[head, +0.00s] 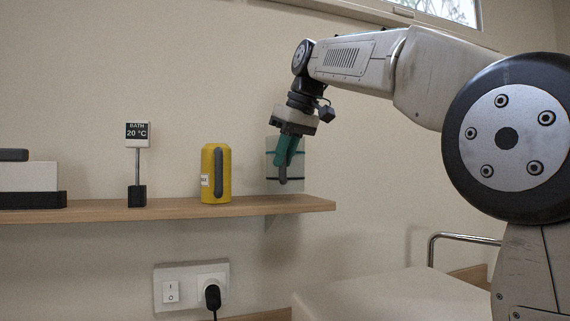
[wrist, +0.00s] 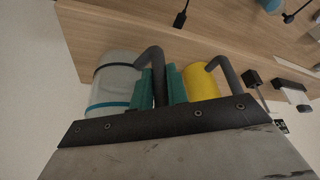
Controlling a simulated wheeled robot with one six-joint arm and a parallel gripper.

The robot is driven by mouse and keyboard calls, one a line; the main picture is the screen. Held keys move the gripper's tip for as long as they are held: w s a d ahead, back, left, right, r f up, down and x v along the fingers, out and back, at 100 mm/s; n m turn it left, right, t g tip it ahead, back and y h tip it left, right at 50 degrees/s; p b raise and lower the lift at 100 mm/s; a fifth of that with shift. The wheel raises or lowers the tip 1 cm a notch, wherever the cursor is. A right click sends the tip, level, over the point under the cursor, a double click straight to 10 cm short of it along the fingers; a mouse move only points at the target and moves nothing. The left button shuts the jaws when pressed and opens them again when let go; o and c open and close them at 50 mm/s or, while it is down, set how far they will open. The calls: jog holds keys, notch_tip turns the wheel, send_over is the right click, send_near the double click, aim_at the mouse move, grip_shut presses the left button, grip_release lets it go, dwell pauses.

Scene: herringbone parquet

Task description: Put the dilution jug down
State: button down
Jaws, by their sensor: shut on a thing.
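A pale grey jug with dark teal bands (head: 298,172) is at the right end of the wooden shelf, upright, its base at or very near the shelf top; I cannot tell whether it touches. I take this as the dilution jug. In the wrist view, the jug (wrist: 118,78) is left of my fingers, with its dark handle between them. My gripper (head: 286,160) has teal fingers and comes down from above, shut on that handle. The fingers also show in the wrist view (wrist: 160,82). The wooden shelf (head: 105,211) runs along the wall.
A yellow jug (head: 222,172) with a dark handle stands left of the held jug, close by; it also shows in the wrist view (wrist: 201,84). Further left are a "BATH 20 °C" sign (head: 137,132) and a white-and-black device (head: 28,178). A socket panel (head: 190,287) is below.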

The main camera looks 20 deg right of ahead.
notch_tip(320, 180, down, 2)
jog(key=c, duration=1.4)
grip_release()
jog(key=shift+o, duration=0.2)
jog(key=v, duration=1.2)
jog(key=shift+s, duration=0.1)
